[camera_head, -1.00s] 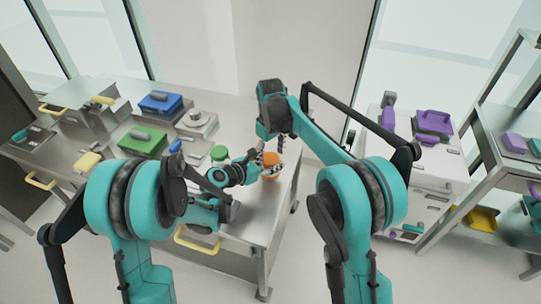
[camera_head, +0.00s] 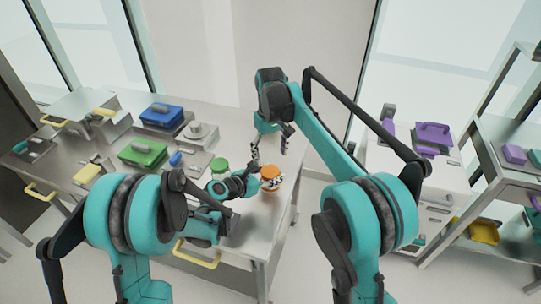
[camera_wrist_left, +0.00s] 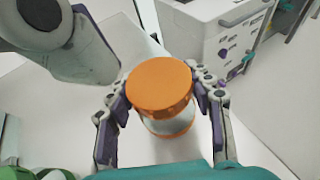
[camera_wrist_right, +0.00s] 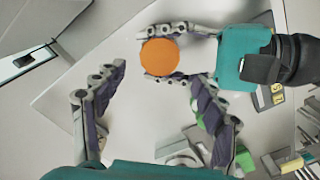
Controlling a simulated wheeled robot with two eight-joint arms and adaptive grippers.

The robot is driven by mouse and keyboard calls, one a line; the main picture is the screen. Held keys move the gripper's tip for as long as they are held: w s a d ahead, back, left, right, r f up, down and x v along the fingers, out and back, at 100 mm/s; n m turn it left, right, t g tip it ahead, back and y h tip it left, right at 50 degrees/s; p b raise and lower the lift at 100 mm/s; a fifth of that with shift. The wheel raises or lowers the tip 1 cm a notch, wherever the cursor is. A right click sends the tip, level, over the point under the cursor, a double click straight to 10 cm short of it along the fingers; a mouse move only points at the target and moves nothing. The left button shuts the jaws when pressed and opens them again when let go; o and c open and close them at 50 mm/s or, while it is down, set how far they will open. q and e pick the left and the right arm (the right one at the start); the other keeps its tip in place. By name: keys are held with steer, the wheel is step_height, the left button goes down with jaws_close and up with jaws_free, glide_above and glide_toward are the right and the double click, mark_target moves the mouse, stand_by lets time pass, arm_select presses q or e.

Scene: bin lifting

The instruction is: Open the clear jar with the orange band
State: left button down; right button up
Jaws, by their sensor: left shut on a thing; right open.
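The clear jar (camera_wrist_left: 170,126) has an orange top (camera_wrist_left: 160,88) and an orange band low on its body. It stands upright near the right end of the steel table in the head view (camera_head: 270,171). My left gripper (camera_wrist_left: 163,112) is shut around its sides, one finger on each side. In the right wrist view the jar shows as an orange disc (camera_wrist_right: 160,57) between the left fingers. My right gripper (camera_wrist_right: 158,110) is open and empty, above and behind the jar in the head view (camera_head: 270,155). Whether the jar's base touches the table is hidden.
On the steel table (camera_head: 262,215) are a green-lidded thing (camera_head: 220,164), a green bin (camera_head: 143,153), a blue bin (camera_head: 162,116) and a grey device (camera_head: 197,134). Purple bins (camera_head: 434,135) stand on a white cabinet at right. The tabletop around the jar is mostly clear.

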mark_target(270, 171)
step_height(270, 171, down, 7)
steer(key=shift+f, duration=0.15)
stand_by(0.4)
steer(key=c, duration=1.2)
steer(key=shift+n, duration=1.3)
steer(key=o, duration=1.3)
